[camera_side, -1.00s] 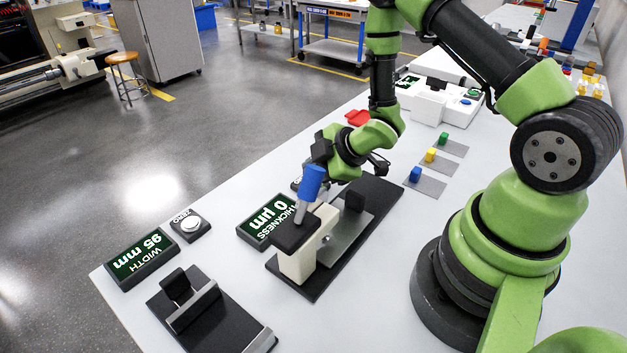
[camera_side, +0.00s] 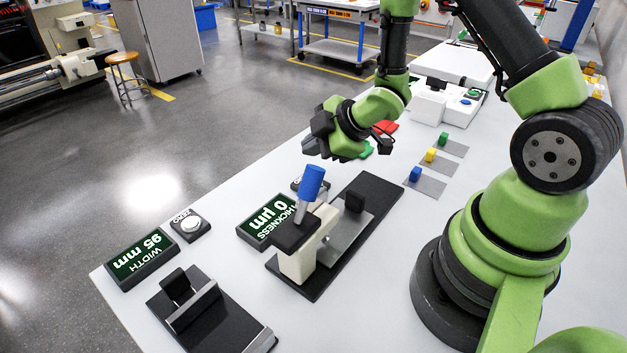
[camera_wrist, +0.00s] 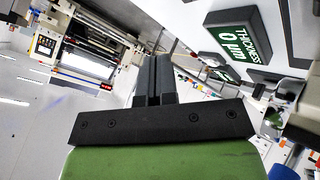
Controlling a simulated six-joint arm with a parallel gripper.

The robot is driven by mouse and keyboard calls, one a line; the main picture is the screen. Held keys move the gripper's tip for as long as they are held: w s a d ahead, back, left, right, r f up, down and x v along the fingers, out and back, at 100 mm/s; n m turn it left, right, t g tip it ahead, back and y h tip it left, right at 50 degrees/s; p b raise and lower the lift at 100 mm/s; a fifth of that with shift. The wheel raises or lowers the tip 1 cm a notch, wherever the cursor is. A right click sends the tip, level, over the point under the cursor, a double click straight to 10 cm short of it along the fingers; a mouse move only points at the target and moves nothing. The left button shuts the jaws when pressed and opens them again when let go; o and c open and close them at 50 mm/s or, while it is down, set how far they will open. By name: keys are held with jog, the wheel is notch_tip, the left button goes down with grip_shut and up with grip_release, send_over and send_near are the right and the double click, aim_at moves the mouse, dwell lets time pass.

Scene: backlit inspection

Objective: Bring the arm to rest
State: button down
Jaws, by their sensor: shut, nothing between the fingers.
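My gripper (camera_side: 309,147) hangs in the air above the table (camera_side: 345,308), behind the blue-handled thickness gauge (camera_side: 294,262). It is apart from the gauge and carries nothing. In the wrist view the two dark fingers (camera_wrist: 154,78) are together, with only a thin line between them. The arm is bent, with the wrist held out over the table's left side.
The thickness display (camera_side: 268,222) reads 0 µm. The width display (camera_side: 142,257) reads 95 mm, beside a zero button (camera_side: 190,224) and a black width fixture (camera_side: 205,315).

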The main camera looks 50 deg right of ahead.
dwell(0.3)
jog(key=s+r+m+h, duration=0.3)
jog(key=r+m, duration=0.5)
jog(key=r, duration=0.6)
jog(key=s+a+r+m+g+y, duration=0.1)
jog(key=s+a+r+m, duration=0.2)
jog(key=s, duration=0.4)
jog(key=s+a+r+m+y, duration=0.2)
jog(key=s+a+r+m, duration=0.1)
jog(key=s, duration=0.5)
notch_tip(320, 180, up, 2)
jog(key=shift+s+a+r+m+g, duration=0.1)
jog(key=shift+s+a+m+g, duration=0.1)
jog(key=shift+a+m+g, duration=0.35)
jog(key=c, duration=1.8)
grip_release()
jog(key=shift+d, duration=0.2)
